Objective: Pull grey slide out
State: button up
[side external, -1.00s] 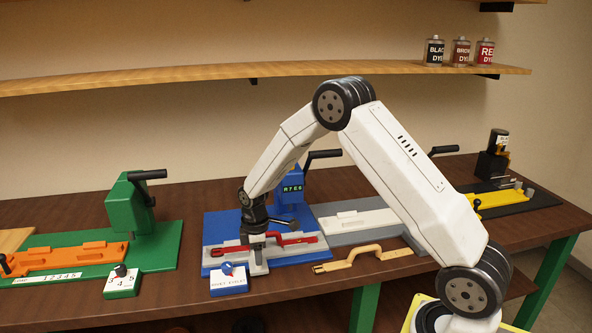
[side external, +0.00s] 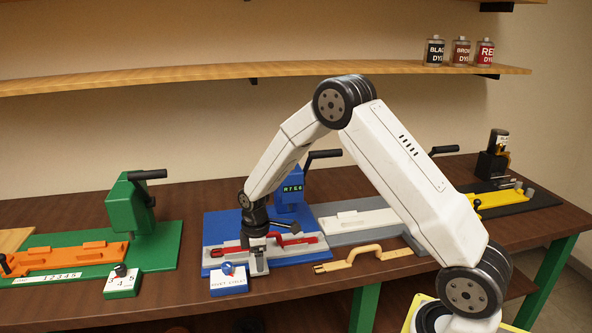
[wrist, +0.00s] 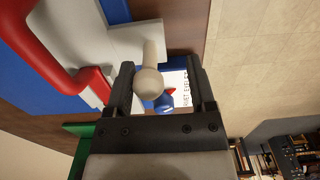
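The grey slide (side external: 228,251) lies on the blue base (side external: 213,222) of the middle station, with a red handle-shaped piece (side external: 296,239) on it. In the wrist view the slide (wrist: 137,40) shows at the top, with the red piece (wrist: 52,55) beside it. A pale round-ended knob (wrist: 149,80) projects from the slide between the fingers of my gripper (wrist: 160,88). The fingers are apart, with a clear gap on the knob's right; I cannot tell whether the left finger touches it. In the side view my gripper (side external: 258,268) is low at the slide's front edge.
A small blue box with a dial (side external: 229,280) stands just left of my gripper. A loose tan handle-shaped piece (side external: 362,254) lies to the right. A green station (side external: 130,215) stands left and a black-and-yellow one (side external: 500,195) far right.

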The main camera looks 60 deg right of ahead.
jog(key=shift+w+r, duration=0.1)
jog(key=shift+r, duration=0.05)
jog(key=shift+d+r, duration=0.1)
jog(key=shift+r, duration=2.8)
jog(key=s+a+r+m+t, duration=0.1)
jog(key=s+a+m, duration=0.3)
jog(key=s, duration=0.5)
jog(key=s+a+r+m+t, duration=0.1)
jog(key=s+a+m, duration=0.3)
jog(key=s, duration=0.5)
jog(key=shift+s+r+m+t, duration=0.15)
jog(key=shift+r+m+t, duration=0.25)
jog(key=shift+r, duration=0.45)
